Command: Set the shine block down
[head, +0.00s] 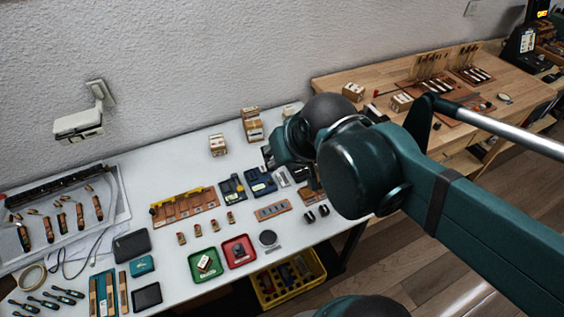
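My arm reaches in from the right over the white table (165,180). My gripper (268,157) is at the back right part of the table, small and mostly hidden behind my own wrist and arm links. Its fingers cannot be made out, nor whether they hold anything. I cannot pick out the shine block for certain. A red tray (249,261) with a small dark object in it and a green tray (193,268) with a small pale-topped block (204,263) in it sit near the front edge.
Small boxes (217,145) stand at the back. A slotted wooden rack (185,208), dark blue holders (260,182) and a dark round disc (268,238) crowd the middle. A yellow crate (289,279) sits below the front edge. A wooden bench (380,75) stands behind on the right.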

